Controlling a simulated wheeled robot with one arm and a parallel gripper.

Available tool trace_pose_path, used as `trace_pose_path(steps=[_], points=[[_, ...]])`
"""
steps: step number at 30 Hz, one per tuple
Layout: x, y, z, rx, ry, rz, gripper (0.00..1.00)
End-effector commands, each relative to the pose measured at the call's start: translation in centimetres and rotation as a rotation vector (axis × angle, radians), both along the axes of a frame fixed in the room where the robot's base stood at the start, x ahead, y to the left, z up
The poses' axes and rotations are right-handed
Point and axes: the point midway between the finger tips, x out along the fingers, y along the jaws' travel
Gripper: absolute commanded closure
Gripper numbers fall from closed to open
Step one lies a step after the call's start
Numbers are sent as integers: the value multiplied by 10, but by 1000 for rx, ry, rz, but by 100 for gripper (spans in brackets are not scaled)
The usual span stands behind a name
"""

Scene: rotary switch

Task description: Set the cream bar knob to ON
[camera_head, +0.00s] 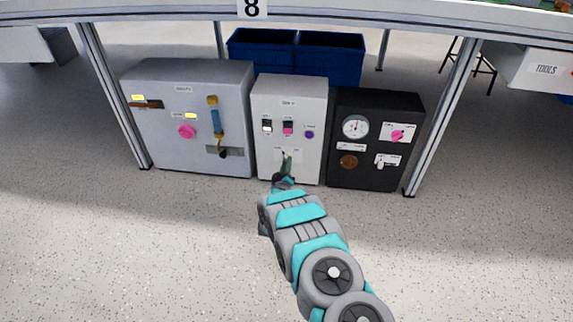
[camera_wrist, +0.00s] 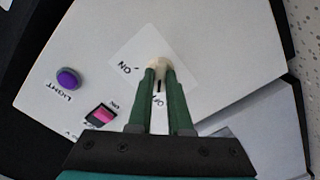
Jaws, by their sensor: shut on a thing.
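The cream bar knob (camera_wrist: 158,64) is on a white plate (camera_wrist: 128,52) on the front of the middle grey box. My gripper's green fingers (camera_wrist: 160,72) are shut on the knob, one on each side, and hide much of it. The plate shows ON to the left of the knob and OFF partly hidden by the fingers, both upside down in the wrist view. A dark tick lies between the fingers beside OFF. In the head view my gripper (camera_head: 286,163) reaches the low middle of the grey box (camera_head: 268,90) and covers the knob.
Above the knob are a black-and-white switch (camera_head: 267,126), a pink switch (camera_head: 288,128) and a purple button (camera_head: 309,134). A larger grey cabinet (camera_head: 150,90) stands left, a black panel (camera_head: 390,110) right. Open floor lies in front.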

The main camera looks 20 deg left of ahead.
Motion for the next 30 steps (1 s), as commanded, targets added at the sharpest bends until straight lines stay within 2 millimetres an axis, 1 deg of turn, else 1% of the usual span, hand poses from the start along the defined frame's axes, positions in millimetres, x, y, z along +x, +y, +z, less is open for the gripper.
trace_pose_path(steps=[1,3,20,26,30], points=[[0,0,0,0,1,1,94],[0,0,0,0,1,1,100],[0,0,-1,18,6,0,100],[1,-1,-1,96,24,-1,100],[0,0,-2,193,49,1,100]])
